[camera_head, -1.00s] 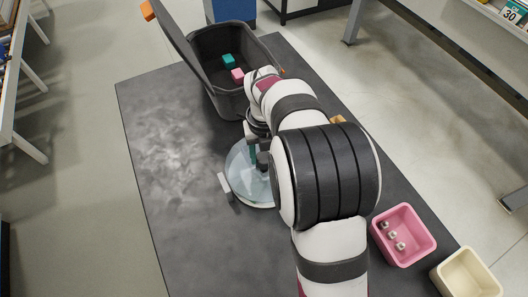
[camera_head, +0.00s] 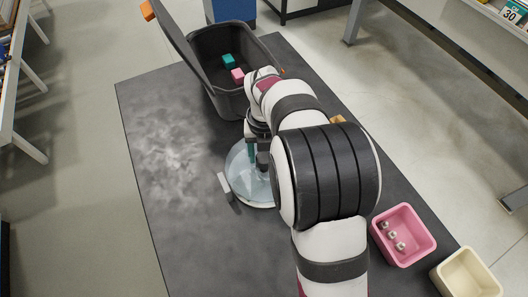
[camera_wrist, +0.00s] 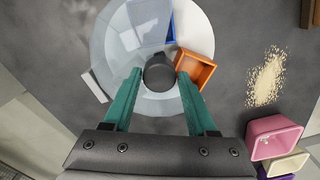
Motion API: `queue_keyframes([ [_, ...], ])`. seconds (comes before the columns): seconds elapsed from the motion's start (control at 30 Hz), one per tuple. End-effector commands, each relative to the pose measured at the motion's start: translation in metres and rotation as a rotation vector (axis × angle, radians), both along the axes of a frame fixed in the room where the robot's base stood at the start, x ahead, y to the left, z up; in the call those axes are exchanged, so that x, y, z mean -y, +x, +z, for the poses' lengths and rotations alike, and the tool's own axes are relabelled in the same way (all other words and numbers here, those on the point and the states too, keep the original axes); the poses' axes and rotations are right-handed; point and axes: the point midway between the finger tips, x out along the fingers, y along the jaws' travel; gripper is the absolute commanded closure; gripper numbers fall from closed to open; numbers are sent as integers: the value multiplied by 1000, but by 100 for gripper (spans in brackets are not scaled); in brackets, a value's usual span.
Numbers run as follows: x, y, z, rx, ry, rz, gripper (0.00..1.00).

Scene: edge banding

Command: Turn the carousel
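The carousel is a round white disc (camera_wrist: 197,32) under a clear, part-open cover (camera_head: 257,187), standing on the dark table. It has a dark round knob (camera_wrist: 160,72) at its centre and a pale tab (camera_head: 225,183) at its left edge. In the wrist view an orange open box (camera_wrist: 195,68) and a blue piece (camera_wrist: 171,33) show on the disc. My gripper (camera_wrist: 159,74) is over the centre, its two teal fingers apart on either side of the knob. Contact with the knob is unclear. My arm hides the carousel's right side in the head view.
A black lidded bin (camera_head: 217,101) with a teal and a pink block stands behind the carousel. A pink bin (camera_head: 404,236) with small metal parts and a cream bin (camera_head: 467,274) stand at right. Beige grains (camera_wrist: 268,78) lie on the table (camera_head: 190,235).

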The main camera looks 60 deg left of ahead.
Motion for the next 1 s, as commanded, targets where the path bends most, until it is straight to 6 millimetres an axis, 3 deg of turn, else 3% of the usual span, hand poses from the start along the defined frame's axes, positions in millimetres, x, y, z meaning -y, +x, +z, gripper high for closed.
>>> queue_keyframes([
  [0.03,0,0,0,0,0,0,31],
  [0.1,0,0,0,0,1,0,19],
  [0.47,-1,0,7,1,4,1,19],
  [0.57,-2,0,27,2,6,1,19],
  [0.83,-2,0,113,2,8,1,19],
  [1.0,-1,0,147,1,4,1,19],
])
